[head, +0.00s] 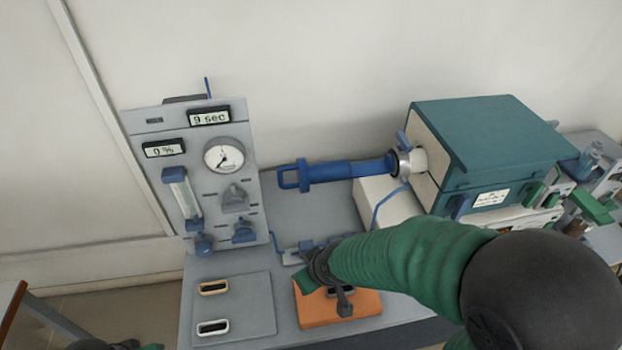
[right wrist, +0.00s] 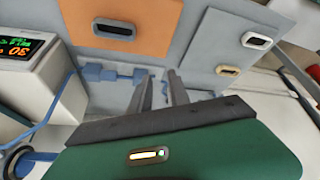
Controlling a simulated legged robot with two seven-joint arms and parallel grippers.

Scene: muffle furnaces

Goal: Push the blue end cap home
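The blue end cap (head: 335,172) is a long blue rod with a loop handle at its left end. Its right end meets a pale metal collar (head: 403,163) on the tube at the side of the teal furnace (head: 490,140); I cannot tell how deep it sits. My right gripper (head: 322,280) is below the cap, over the bench near the orange panel, and not touching the cap. In the right wrist view its two fingers (right wrist: 158,82) stand apart with nothing between them. My left gripper (head: 125,345) is mostly cut off at the bottom left edge.
A grey gas panel (head: 195,180) with a gauge and displays stands left of the cap handle. Blue fittings (right wrist: 110,73) lie low on the bench by the orange panel (head: 338,308). A thin blue hose (head: 378,205) runs below the cap. Bare bench lies beneath the handle.

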